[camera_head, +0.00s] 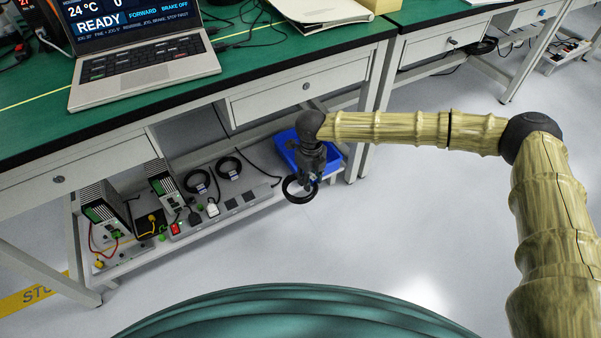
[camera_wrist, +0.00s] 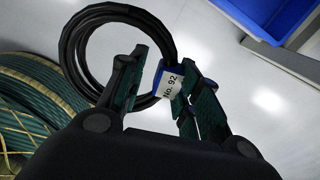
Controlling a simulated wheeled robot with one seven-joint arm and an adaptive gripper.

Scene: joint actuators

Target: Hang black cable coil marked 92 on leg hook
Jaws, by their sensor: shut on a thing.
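The black cable coil marked No. 92 (camera_wrist: 84,48) is held in my gripper (camera_wrist: 160,95), and its label (camera_wrist: 170,83) and blue clip sit between the fingers. In the head view the coil (camera_head: 287,194) hangs below my gripper (camera_head: 310,176), above the floor in front of the bench's lower shelf. The bench leg (camera_head: 368,105) stands right of the drawer. I cannot make out the leg hook for certain.
A blue bin (camera_head: 290,147) stands on the lower shelf (camera_head: 215,222) behind my gripper. Two other black coils (camera_head: 197,181) (camera_head: 229,167), a power strip (camera_head: 187,224) and driver units (camera_head: 105,210) are further left. A laptop (camera_head: 145,65) is on the green benchtop (camera_head: 300,45). The floor ahead is clear.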

